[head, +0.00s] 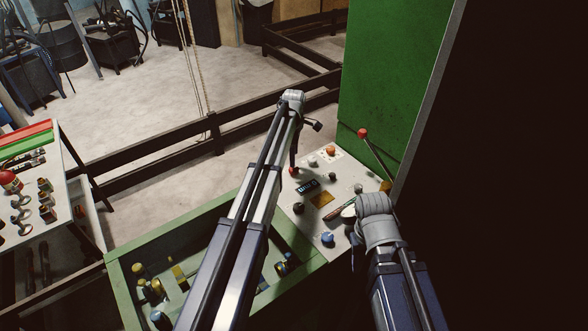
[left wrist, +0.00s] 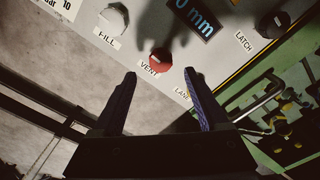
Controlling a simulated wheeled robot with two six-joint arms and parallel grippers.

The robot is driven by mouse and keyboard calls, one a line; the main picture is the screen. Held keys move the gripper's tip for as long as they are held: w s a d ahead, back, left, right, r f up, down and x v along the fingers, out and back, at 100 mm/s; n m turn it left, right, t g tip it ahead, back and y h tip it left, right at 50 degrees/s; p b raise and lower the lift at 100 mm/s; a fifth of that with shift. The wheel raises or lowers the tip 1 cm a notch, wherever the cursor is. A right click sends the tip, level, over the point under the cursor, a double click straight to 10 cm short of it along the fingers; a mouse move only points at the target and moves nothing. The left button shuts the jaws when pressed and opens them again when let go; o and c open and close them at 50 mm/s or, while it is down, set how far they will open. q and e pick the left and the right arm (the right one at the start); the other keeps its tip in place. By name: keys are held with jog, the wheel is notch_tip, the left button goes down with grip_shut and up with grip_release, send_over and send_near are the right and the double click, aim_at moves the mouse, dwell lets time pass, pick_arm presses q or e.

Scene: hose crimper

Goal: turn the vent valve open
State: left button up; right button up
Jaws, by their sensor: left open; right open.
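The vent valve is a red knob (left wrist: 160,60) above the "VENT" label on the pale control panel (left wrist: 85,18). It also shows in the head view (head: 293,171), partly behind my left gripper. My left gripper (left wrist: 160,76) is open and empty. In the left wrist view its two fingers point toward the vent knob, with the tips just below it and to either side. No contact with the knob shows. In the head view my left gripper (head: 295,158) hangs down over the panel's left edge. My right gripper (head: 352,212) is low over the panel's right side; its fingers are mostly hidden.
A pale "FILL" knob (left wrist: 115,17), a blue-digit display (left wrist: 194,17) and a black "LATCH" knob (left wrist: 272,24) are close by. A red-tipped lever (head: 362,133) stands by the green cabinet (head: 385,80). A green-edged bin (head: 115,268) with fittings lies left of the panel.

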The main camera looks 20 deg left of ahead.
aim_at(294, 171)
pick_arm(q)
notch_tip(294, 171, down, 6)
jog(key=b, duration=0.5)
jog(key=shift+r, duration=0.1)
jog(key=shift+c, duration=0.4)
grip_shut()
